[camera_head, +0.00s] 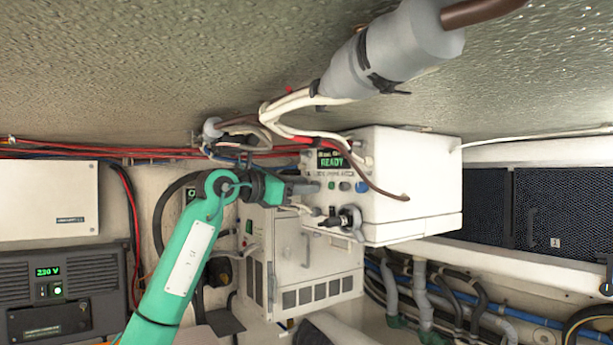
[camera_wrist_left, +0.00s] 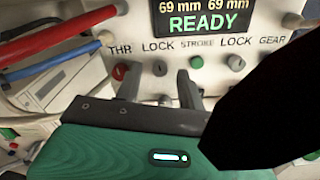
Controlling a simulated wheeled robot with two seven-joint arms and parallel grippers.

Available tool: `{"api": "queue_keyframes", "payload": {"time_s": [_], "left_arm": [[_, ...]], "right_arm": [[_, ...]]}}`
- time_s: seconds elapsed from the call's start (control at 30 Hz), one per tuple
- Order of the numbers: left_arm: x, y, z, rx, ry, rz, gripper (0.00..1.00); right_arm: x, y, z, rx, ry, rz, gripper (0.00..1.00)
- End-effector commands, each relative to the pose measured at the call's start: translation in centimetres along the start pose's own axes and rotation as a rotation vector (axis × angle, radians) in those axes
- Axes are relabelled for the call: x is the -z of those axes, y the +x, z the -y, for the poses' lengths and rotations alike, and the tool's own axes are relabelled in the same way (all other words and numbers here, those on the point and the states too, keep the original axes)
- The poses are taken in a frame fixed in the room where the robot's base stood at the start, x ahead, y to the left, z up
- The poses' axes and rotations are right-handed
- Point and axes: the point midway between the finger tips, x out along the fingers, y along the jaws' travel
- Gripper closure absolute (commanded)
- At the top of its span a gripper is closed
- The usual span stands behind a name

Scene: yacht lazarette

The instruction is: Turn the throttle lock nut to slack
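The white control box (camera_head: 400,185) has a green READY display (camera_head: 330,161) and a row of small fittings on its front. The wrist view shows the labels THR, LOCK, STROKE, LOCK and GEAR. A small grey round fitting, likely the throttle lock nut (camera_wrist_left: 160,68), sits under the left LOCK label, right of a red knob (camera_wrist_left: 120,71). My left gripper (camera_head: 308,188) points at the panel. In the wrist view its two grey fingers (camera_wrist_left: 158,82) stand apart, one to each side below the grey fitting. I cannot tell whether they touch it. My right gripper is not in view.
A black lever fitting (camera_head: 345,221) projects below the panel. A large dark shape (camera_wrist_left: 260,90) blocks the right of the wrist view. A cabinet (camera_head: 315,265) stands below.

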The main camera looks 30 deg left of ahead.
Motion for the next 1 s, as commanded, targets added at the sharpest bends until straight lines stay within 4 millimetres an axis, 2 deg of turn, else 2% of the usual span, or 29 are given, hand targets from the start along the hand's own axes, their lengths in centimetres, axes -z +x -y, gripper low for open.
{"api": "queue_keyframes", "payload": {"time_s": [0.17,0.43,0.47,0.6,0.67,1.0], "left_arm": [[0.0,1.28,-0.04,-0.001,0.0,0.0,0.61],[0.1,1.42,0.01,-0.001,0.0,0.0,0.61],[0.1,1.42,0.01,0.0,0.0,0.0,0.62],[0.08,1.4,0.01,0.0,0.0,0.0,0.9],[0.08,1.4,0.01,0.0,0.0,0.0,1.0],[0.06,1.37,-0.02,-0.001,-0.035,0.0,1.0]], "right_arm": [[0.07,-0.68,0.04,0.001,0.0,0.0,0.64],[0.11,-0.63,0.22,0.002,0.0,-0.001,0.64],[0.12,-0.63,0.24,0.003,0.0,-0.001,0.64],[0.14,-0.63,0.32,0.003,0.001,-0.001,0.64],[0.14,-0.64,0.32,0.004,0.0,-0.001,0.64],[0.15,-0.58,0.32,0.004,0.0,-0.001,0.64]]}}
